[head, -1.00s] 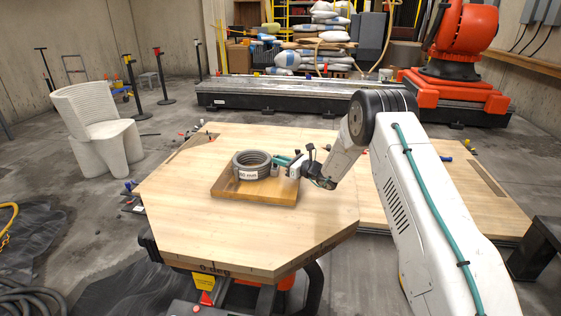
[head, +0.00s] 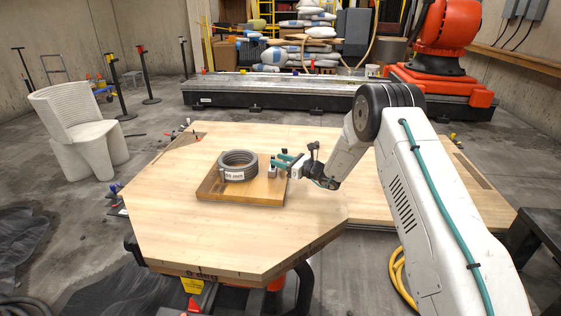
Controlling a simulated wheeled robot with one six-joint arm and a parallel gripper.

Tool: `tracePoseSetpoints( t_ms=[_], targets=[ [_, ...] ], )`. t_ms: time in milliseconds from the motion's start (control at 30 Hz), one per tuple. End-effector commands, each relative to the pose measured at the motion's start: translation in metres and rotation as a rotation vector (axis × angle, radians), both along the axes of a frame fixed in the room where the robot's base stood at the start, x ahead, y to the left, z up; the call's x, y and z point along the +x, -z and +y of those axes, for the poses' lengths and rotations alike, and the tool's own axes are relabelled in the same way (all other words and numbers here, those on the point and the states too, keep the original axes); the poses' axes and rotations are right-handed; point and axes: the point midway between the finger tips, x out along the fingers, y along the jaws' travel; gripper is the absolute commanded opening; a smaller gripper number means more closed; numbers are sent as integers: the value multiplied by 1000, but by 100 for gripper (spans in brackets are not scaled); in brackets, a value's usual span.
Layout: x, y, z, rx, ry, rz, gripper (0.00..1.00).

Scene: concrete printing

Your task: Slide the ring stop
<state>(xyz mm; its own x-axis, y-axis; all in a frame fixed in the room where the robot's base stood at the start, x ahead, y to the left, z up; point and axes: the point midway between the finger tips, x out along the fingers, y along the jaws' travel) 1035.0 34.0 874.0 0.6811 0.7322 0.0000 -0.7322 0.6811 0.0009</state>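A grey ribbed ring stack (head: 238,169) with a white label on its front sits in a shallow wooden tray (head: 215,196) on the table. A small grey post-like piece (head: 272,172) stands at the tray's right side, just right of the ring. It may be the ring stop, but it is too small to be sure. My gripper (head: 275,159), with teal fingers, comes from the right and is just above and beside this piece. The fingers look apart, with nothing visible between them. Whether a finger touches the piece cannot be told.
The wooden table (head: 200,238) is mostly clear around the tray. A white ribbed chair (head: 80,135) stands at left. A long low metal bed (head: 280,92) and an orange robot (head: 440,45) are behind. A yellow hose (head: 397,275) lies at lower right.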

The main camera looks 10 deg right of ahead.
Motion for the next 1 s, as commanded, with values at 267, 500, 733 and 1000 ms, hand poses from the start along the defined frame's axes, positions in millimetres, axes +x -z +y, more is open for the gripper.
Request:
tracePoseSetpoints(
  t_ms=[267,500,733,1000],
  targets=[
    [-3,0,0,0,-3,0,37],
    [-28,0,-28,0,-1,1,37],
    [-49,0,-52,-1,0,1,37],
    [-53,0,-56,1,-2,-1,37]
  ],
)
